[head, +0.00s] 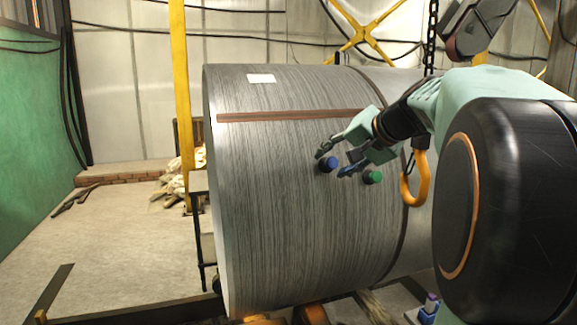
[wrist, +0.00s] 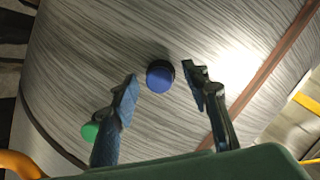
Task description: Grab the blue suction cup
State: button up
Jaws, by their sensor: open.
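The blue suction cup (head: 328,164) is a small round knob on the side of the large grey cylinder (head: 290,230). In the wrist view the blue suction cup (wrist: 159,76) shows near the middle, ahead of and between the two fingers. My gripper (head: 334,163) is open and its fingertips (wrist: 164,86) stand on either side of the cup, with visible gaps. Whether the tips have reached the cup's depth cannot be told.
A green suction cup (head: 373,177) sits on the cylinder right of the blue one, beside my left finger in the wrist view (wrist: 90,131). An orange hook (head: 415,180) hangs near my wrist. A yellow post (head: 181,90) stands left. Floor at left is mostly clear.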

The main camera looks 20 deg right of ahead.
jog(key=shift+s+r, duration=0.1)
jog(key=shift+s, duration=0.05)
jog(key=shift+c, duration=0.9)
jog(key=c, duration=1)
